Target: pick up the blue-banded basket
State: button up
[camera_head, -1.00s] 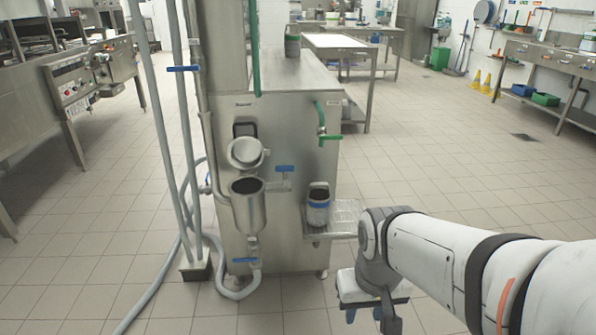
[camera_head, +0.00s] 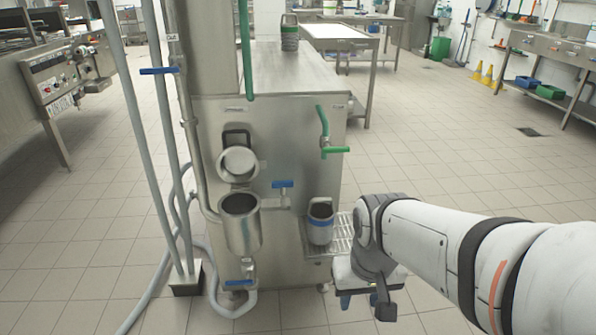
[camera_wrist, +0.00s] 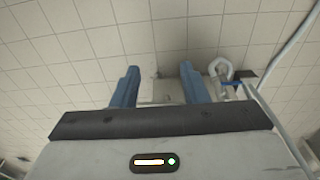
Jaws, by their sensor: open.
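The blue-banded basket (camera_head: 320,222) is a small grey cylinder with a blue band and a raised handle. It stands upright on a slatted metal shelf (camera_head: 343,232) on the right side of the steel machine. My gripper (camera_head: 362,303) is in front of the shelf and to the right of and below the basket in the head view, apart from it and pointing down. In the wrist view my gripper (camera_wrist: 160,82) shows two blue fingers spread apart with nothing held between them. The basket is not clear in the wrist view.
The steel machine (camera_head: 285,170) has a round port, a metal vessel (camera_head: 240,222) and blue-handled valves. A green-handled tap (camera_head: 325,135) sits above the basket. A similar container (camera_head: 290,33) stands on the machine top. Hoses run at left.

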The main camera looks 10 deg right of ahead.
aim_at(321, 213)
jog(key=o, duration=0.6)
jog(key=w+r+p, duration=0.1)
jog(key=w, duration=0.9)
jog(key=shift+m+t, duration=0.3)
jog(key=shift+t, duration=0.1)
jog(key=o, duration=0.3)
jog(key=w, duration=0.9)
jog(key=shift+f+m+t+h+p, duration=0.3)
jog(key=shift+f+m+h+p, duration=0.05)
jog(key=shift+m+h+p, duration=0.1)
jog(key=o, duration=0.4)
jog(key=shift+m+t, duration=0.45)
jog(key=shift+t, duration=0.35)
jog(key=w+f, duration=0.2)
jog(key=w, duration=0.3)
jog(key=w+a+f+p, duration=0.1)
jog(key=w+f, duration=0.1)
jog(key=w, duration=0.3)
jog(key=w+f, duration=0.2)
jog(key=w, duration=0.4)
jog(key=shift+a, duration=0.15)
jog(key=shift+c, duration=0.2)
jog(key=x, duration=0.3)
jog(key=shift+w, duration=0.1)
jog(key=shift+b+x, duration=1)
jog(key=shift+x, duration=1.45)
